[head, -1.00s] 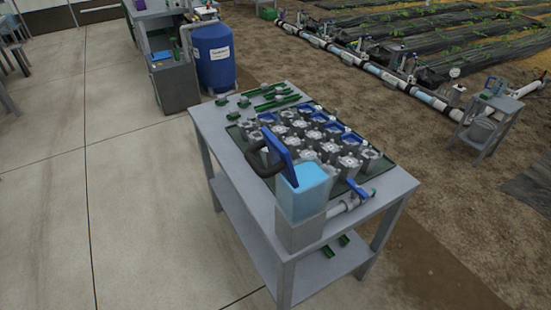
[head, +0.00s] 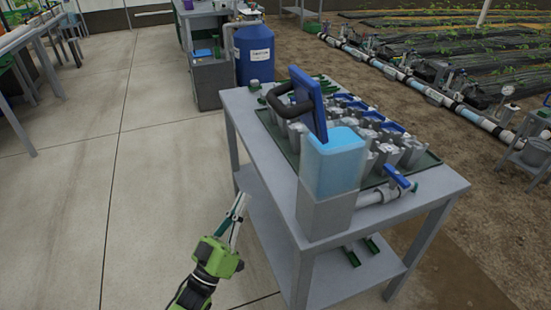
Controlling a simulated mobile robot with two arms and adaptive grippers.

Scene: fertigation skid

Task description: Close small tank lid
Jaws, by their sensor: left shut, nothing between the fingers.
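The small tank (head: 333,167) stands at the near corner of the grey table, a light blue translucent box on a grey base. Its blue lid (head: 309,101) stands open, tilted up at the back left edge, with a dark curved handle (head: 283,102) on its outer side. My left gripper (head: 240,203) is low in the picture, left of the table and well apart from the tank and lid. Its fingers are together and empty. My right gripper is not in the head view.
The grey table (head: 427,200) carries a tray of several grey valve fittings (head: 408,150). A pipe with a blue-handled valve (head: 397,177) runs right from the tank base. A blue barrel (head: 254,55) stands behind. The floor left is clear.

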